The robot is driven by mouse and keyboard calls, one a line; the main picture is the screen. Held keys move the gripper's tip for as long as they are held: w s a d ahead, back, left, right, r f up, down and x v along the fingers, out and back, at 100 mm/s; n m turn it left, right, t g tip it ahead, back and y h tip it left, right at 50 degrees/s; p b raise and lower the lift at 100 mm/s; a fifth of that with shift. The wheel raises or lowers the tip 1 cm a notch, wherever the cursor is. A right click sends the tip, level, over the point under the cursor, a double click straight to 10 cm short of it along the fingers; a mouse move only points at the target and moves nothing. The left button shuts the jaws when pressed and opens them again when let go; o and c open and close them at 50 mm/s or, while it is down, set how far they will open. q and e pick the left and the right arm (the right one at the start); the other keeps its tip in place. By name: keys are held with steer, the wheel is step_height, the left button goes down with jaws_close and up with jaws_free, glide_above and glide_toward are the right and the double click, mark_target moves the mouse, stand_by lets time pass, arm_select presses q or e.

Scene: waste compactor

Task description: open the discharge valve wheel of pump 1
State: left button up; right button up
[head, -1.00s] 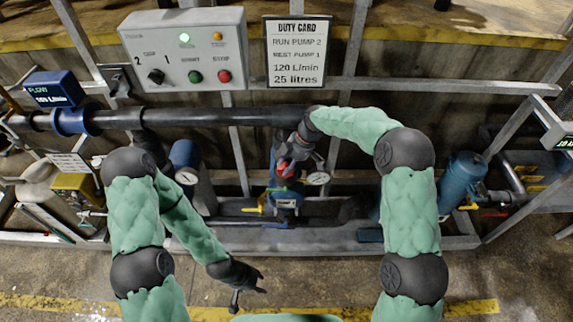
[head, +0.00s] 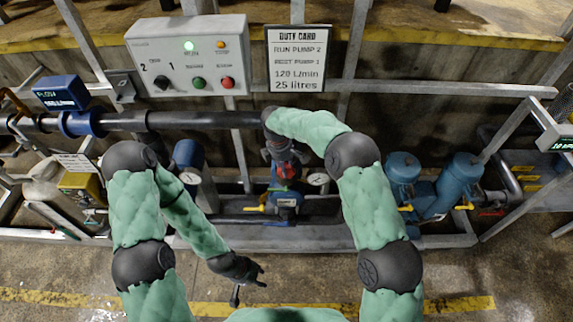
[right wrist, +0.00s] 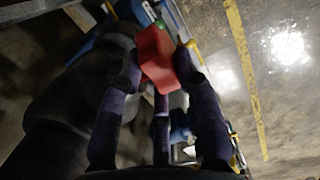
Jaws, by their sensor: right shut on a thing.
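A red valve wheel (head: 286,171) sits on a blue valve body (head: 285,200) below the dark horizontal pipe, in the middle of the head view. My right gripper (head: 281,156) comes down on it from above. In the right wrist view its dark fingers (right wrist: 160,68) are closed around a red block-like part of the wheel (right wrist: 155,52). The hand and forearm hide part of the wheel, and I cannot tell its turn angle. My left gripper (head: 250,278) hangs empty over the floor at lower centre, its fingers spread.
A control panel (head: 190,57) and a duty card (head: 296,58) stand behind the pipe (head: 205,120). Round gauges (head: 318,179) flank the valve. A yellow lever (head: 255,209) lies just below left. Blue cylinders (head: 403,176) stand at right. The front floor is clear.

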steer(key=shift+s+a+f+h, duration=0.1)
steer(key=shift+a+h, duration=0.4)
steer(key=o, duration=1.1)
steer(key=shift+a, duration=0.1)
steer(key=shift+o, duration=0.2)
steer(key=shift+a, duration=0.15)
steer(key=shift+d, duration=0.2)
steer(key=shift+r, duration=0.5)
steer(key=v, duration=1.1)
steer(key=shift+a, duration=0.2)
